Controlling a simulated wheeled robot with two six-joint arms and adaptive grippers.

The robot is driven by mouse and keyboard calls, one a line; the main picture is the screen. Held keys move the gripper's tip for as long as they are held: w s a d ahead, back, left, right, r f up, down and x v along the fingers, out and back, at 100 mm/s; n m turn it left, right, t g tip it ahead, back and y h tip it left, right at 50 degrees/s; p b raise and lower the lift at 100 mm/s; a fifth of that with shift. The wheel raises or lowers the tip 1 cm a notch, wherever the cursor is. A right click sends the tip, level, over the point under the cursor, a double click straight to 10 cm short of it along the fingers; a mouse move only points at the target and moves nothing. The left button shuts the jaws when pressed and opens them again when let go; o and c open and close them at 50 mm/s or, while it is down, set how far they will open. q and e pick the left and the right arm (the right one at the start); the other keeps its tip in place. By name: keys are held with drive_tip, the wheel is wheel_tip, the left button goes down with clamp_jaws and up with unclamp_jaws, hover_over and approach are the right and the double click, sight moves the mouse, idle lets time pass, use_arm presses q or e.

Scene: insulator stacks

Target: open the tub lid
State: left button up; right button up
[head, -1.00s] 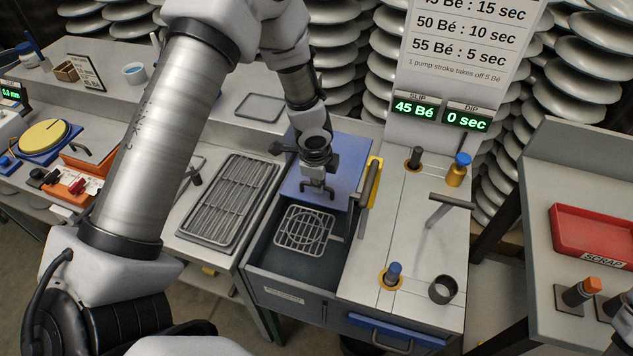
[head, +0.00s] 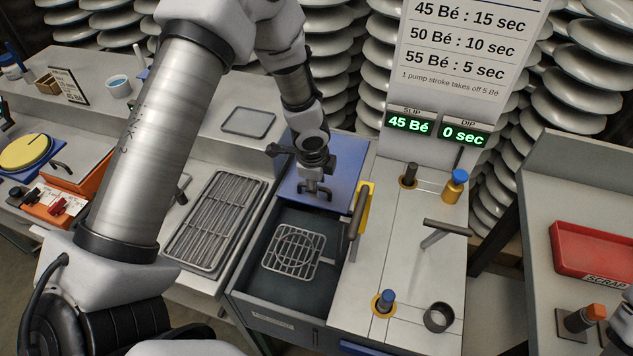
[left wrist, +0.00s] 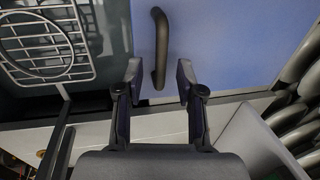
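The tub (head: 262,300) is a dark open box in the bench with a wire rack (head: 293,248) inside. Its flat blue lid (head: 345,165) covers the back part; the front part is uncovered. The lid also fills the right of the left wrist view (left wrist: 235,45), with its dark bar handle (left wrist: 161,40). My left gripper (head: 315,192) points down over the lid. In the left wrist view its two fingers (left wrist: 158,78) are spread on both sides of the handle's near end, with gaps showing. My right gripper is not in view.
A yellow-backed lever (head: 358,212) stands at the tub's right edge. Right of it are a T-handle (head: 440,228), knobs and a small cup (head: 438,317). A grated tray (head: 213,222) lies left of the tub. A red scrap tray (head: 595,250) is far right.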

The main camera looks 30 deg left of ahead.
use_arm(q)
wheel_tip(320, 180, up, 12)
drive_tip(key=s, duration=0.2)
drive_tip(key=shift+s+d+f, duration=0.15)
drive_tip(key=shift+d, duration=0.1)
idle(0.4)
